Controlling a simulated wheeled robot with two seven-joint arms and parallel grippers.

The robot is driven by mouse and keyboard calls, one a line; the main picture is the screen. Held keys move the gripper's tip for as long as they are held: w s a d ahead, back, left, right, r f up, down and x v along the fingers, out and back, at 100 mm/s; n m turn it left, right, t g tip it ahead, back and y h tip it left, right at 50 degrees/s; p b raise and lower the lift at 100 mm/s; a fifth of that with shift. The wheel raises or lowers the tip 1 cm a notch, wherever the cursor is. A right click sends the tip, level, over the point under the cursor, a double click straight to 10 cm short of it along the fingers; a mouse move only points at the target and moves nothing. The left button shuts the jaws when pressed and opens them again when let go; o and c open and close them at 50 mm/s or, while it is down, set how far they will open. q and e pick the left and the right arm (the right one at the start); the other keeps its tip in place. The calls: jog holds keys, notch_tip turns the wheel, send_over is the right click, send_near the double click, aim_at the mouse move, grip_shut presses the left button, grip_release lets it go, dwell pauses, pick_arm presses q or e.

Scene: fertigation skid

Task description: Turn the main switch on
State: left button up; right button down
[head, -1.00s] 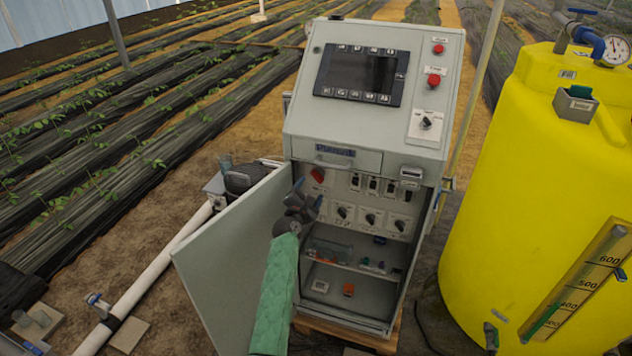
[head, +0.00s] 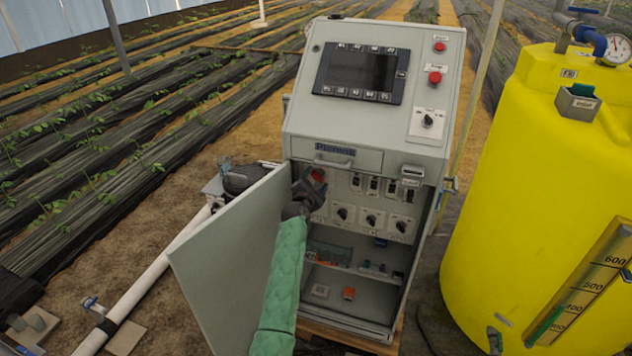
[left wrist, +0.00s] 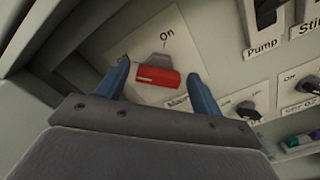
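The main switch is a red handle (left wrist: 158,76) on a pale plate with the word "On" above its right side, seen in the left wrist view. The handle lies nearly crosswise in that picture. In the head view the red handle (head: 318,176) shows at the upper left inside the open cabinet. My left gripper (left wrist: 157,82) is open, with one blue finger on each side of the handle and visible gaps between. In the head view my left gripper (head: 312,188) is at the switch and partly covers its plate. My right gripper is not in view.
The cabinet door (head: 225,255) stands open to the left of my left arm. Right of the main switch are several small switches and rotary knobs (head: 371,219). A shelf (head: 355,268) with small parts lies below. A yellow tank (head: 500,210) stands at right.

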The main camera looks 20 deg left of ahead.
pick_arm(q)
jog(key=c, duration=0.8)
